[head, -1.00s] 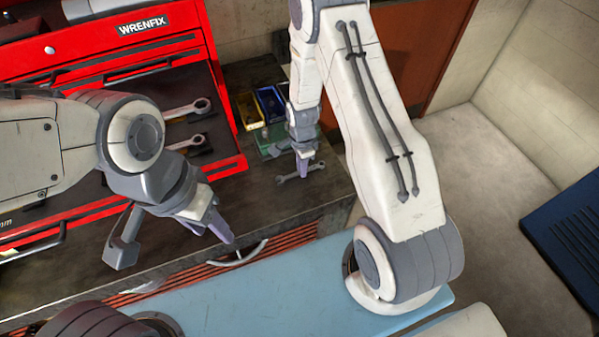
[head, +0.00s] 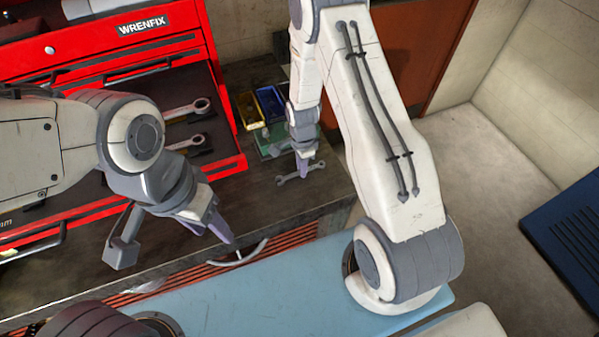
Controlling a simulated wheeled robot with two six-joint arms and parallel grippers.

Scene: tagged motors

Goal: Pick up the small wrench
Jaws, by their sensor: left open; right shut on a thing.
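The small wrench (head: 287,180) is a grey open-ended wrench at the right part of the dark bench. My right gripper (head: 303,172) points down at the middle of its handle and is shut on it; the fingers hide that part. Both wrench ends show on either side of the fingers. I cannot tell whether the wrench touches the bench. My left gripper (head: 222,232) is open and empty, near the front edge of the bench, well to the left of the wrench.
A red tool chest (head: 225,120) with an open drawer holds larger wrenches (head: 188,112) at the left. A yellow bin (head: 250,110) and a blue bin (head: 270,104) stand behind my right gripper. The bench (head: 275,215) is clear in front of the wrench.

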